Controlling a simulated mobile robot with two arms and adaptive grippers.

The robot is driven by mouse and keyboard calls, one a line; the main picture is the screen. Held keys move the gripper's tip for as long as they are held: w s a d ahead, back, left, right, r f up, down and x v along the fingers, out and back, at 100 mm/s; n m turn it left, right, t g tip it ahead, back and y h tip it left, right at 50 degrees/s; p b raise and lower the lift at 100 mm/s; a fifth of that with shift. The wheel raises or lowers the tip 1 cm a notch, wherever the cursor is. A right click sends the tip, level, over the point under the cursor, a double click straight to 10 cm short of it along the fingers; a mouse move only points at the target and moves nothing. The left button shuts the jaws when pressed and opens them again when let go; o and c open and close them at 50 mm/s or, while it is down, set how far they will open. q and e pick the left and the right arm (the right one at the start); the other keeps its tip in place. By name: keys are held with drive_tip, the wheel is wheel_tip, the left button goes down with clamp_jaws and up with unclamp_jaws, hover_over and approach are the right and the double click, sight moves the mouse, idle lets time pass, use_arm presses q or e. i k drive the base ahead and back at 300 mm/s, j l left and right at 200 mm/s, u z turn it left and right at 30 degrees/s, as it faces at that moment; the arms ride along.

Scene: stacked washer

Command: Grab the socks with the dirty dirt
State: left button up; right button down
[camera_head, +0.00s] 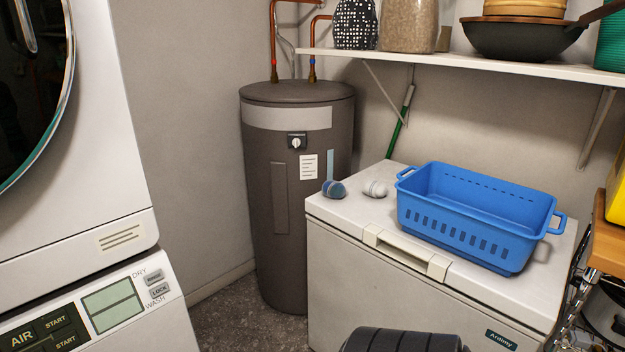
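Two small rolled socks lie on top of a white chest freezer (335,255), near its back left part. One is a blue sock (334,190) with a lighter patch, close to the left edge. The other is a white or pale grey sock (376,189), a short way to its right and apart from it. I cannot clearly make out dirt on either at this size.
A blue basket (470,215) stands on the freezer, right of the socks; its inside looks empty where visible. A dark water heater (262,190) stands left of the freezer. A stacked washer (90,240) fills the left. A loaded shelf (440,65) hangs above.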

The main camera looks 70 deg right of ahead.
sight(331, 189)
drive_tip(key=l+z, duration=0.1)
drive_tip(key=l, duration=0.35)
drive_tip(key=i+l+z, duration=0.15)
drive_tip(key=l, duration=0.35)
drive_tip(key=l+z, duration=0.1)
drive_tip(key=l, duration=0.35)
drive_tip(key=l+z, duration=0.15)
drive_tip(key=z, duration=0.25)
drive_tip(key=l+z, duration=0.1)
drive_tip(key=z, duration=0.25)
drive_tip(key=i+l+z, duration=0.1)
drive_tip(key=z, duration=0.3)
drive_tip(key=i+z, duration=0.1)
drive_tip(key=z, duration=0.25)
